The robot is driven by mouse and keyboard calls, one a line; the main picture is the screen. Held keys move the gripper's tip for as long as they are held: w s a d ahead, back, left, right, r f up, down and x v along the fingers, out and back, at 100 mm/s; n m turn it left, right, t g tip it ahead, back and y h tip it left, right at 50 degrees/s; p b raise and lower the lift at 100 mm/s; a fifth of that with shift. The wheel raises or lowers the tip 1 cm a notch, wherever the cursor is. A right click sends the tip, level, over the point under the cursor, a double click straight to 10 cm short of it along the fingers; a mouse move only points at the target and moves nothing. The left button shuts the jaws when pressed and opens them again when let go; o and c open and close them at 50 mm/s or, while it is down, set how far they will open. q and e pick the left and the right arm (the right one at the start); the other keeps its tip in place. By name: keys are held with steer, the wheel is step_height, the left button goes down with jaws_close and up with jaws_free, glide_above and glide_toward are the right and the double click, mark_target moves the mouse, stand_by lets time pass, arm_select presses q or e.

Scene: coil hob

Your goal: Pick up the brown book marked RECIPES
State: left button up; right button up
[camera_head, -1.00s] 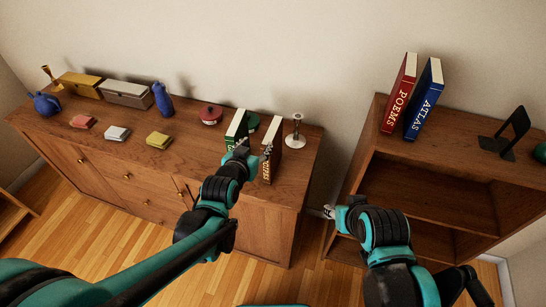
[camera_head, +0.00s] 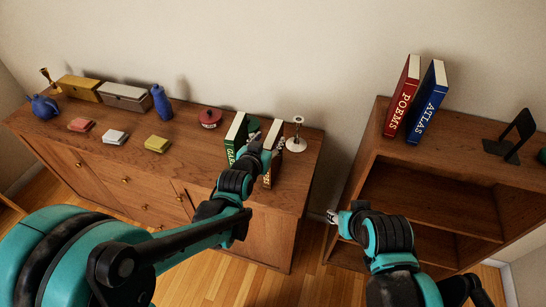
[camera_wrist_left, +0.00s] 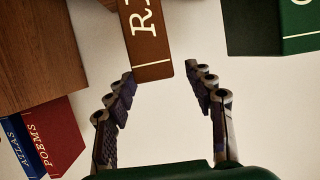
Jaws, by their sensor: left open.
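The brown book (camera_head: 268,180) stands upright near the right end of the brown sideboard, partly hidden by my left gripper (camera_head: 267,147). In the left wrist view, the brown spine (camera_wrist_left: 147,35) shows the first letters of its title in white. My left gripper (camera_wrist_left: 160,76) is open there, with a fingertip on either side of the book's near end; I see gaps beside it and no firm hold. My right gripper (camera_head: 332,216) is low beside the shelf unit, away from the book; its finger opening is too small to read.
A green book (camera_head: 236,134) stands just left of the brown one. A white candlestick (camera_head: 296,135) stands close on its right. Red (camera_head: 402,95) and blue (camera_head: 426,102) books stand on the shelf unit. Boxes and a blue vase (camera_head: 161,102) are farther left.

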mark_target(271, 138)
arm_select(q)
steer(key=b+x, duration=0.1)
steer(key=x, duration=0.3)
steer(key=shift+w+f, duration=0.2)
steer(key=shift+f, duration=0.05)
jaws_close()
steer(key=shift+r, duration=0.1)
